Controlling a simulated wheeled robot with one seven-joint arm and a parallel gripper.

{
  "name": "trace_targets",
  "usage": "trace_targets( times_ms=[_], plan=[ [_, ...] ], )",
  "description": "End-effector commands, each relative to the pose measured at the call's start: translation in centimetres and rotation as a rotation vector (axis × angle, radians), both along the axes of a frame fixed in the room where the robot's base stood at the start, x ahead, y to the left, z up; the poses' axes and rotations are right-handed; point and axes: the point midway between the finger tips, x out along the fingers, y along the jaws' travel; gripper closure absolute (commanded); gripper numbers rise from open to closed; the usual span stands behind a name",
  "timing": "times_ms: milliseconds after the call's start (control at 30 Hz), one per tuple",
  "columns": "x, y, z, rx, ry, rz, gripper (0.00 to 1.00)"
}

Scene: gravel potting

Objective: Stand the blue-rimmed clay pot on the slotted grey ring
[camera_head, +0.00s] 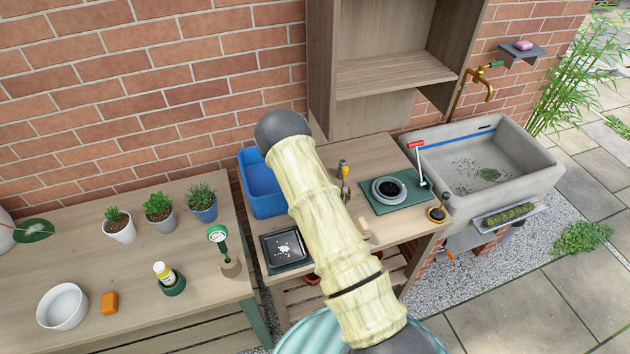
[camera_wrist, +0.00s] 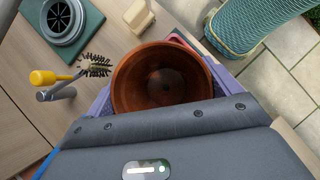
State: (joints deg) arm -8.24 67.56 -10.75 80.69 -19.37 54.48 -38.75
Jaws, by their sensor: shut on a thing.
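A clay pot (camera_wrist: 130,82) shows from above in the wrist view, terracotta and empty, with a small dark spot in its floor. No blue shows on the part of its rim I see. My gripper (camera_wrist: 163,78) is shut on it, with purplish fingers at its left and right sides. The slotted grey ring (camera_head: 376,190) lies on a green mat on the middle bench, around a dark centre. It also shows at the wrist view's upper left (camera_wrist: 45,20), apart from the pot. In the head view my arm hides the gripper.
A yellow-handled brush (camera_wrist: 45,77) stands between pot and ring in the wrist view; a pale block (camera_wrist: 139,16) is beyond the pot. A red-handled lever (camera_head: 419,165) stands by the mat. A blue tub (camera_head: 262,203) and black tray (camera_head: 285,249) are left of my arm.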

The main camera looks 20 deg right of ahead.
Motion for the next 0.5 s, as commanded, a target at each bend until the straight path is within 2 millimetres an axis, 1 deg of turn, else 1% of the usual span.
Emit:
trace_targets(
  times_ms=[33,100,200,300,400,500],
  plan=[
    [-1.2,0.7,-1.7,0.001,0.002,-0.131,0.45],
    [-2.9,1.9,-3.0,0.0,0.004,-0.327,0.45],
    [-5.1,4.0,-4.4,0.0,0.004,-0.592,0.45],
    [-6.5,5.7,-5.2,-0.001,0.001,-0.803,0.45],
    [-7.3,6.9,-5.5,-0.001,0.002,-0.928,0.45],
    [-7.5,7.3,-5.5,-0.003,0.0,-0.972,0.45]
  ],
)
